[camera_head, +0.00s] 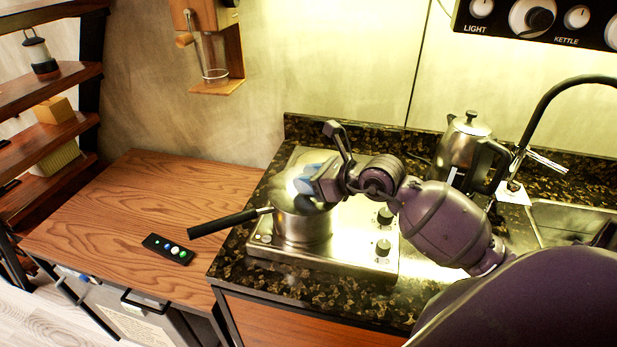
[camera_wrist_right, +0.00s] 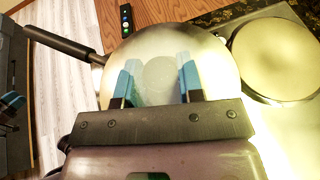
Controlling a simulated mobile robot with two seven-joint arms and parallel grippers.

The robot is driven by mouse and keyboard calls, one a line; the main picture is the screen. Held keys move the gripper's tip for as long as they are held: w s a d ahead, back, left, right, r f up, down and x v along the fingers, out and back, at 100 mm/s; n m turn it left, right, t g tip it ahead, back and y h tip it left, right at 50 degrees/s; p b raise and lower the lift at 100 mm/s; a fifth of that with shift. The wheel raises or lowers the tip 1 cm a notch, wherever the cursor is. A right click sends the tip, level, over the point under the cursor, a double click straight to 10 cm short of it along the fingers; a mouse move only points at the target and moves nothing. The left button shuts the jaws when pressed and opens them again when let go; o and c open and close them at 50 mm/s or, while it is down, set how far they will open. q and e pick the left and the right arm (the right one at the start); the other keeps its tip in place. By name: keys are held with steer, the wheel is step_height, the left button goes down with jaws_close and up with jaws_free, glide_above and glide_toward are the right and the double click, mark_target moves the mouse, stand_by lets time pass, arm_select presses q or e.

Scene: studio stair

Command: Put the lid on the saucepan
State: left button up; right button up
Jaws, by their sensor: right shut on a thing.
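The steel saucepan (camera_head: 303,228) stands on the hob, its black handle (camera_head: 228,222) pointing left; the handle also shows in the right wrist view (camera_wrist_right: 62,44). The shiny round lid (camera_head: 283,188) is over the pan's mouth and looks slightly tilted in the head view. It fills the middle of the right wrist view (camera_wrist_right: 160,38). I cannot tell whether it touches the rim all round. My right gripper (camera_head: 308,184) is shut on the lid, its blue-padded fingers (camera_wrist_right: 158,82) either side of the round knob. A dark, blue-padded part, apparently my left gripper (camera_wrist_right: 12,103), shows at the wrist view's left edge.
The steel hob (camera_head: 368,225) has knobs on its right. A steel kettle (camera_head: 462,145) stands behind right, near the sink and tap (camera_head: 545,100). A black remote (camera_head: 168,249) lies on the otherwise clear wooden top (camera_head: 130,205) at left. A wall-mounted dispenser (camera_head: 212,50) hangs behind.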

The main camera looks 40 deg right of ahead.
steer(key=o, duration=1.1)
steer(key=shift+s, duration=0.1)
steer(key=v, duration=1)
steer(key=shift+s+d+r+b, duration=0.2)
steer(key=shift+s+r+b, duration=0.05)
steer(key=shift+b, duration=0.1)
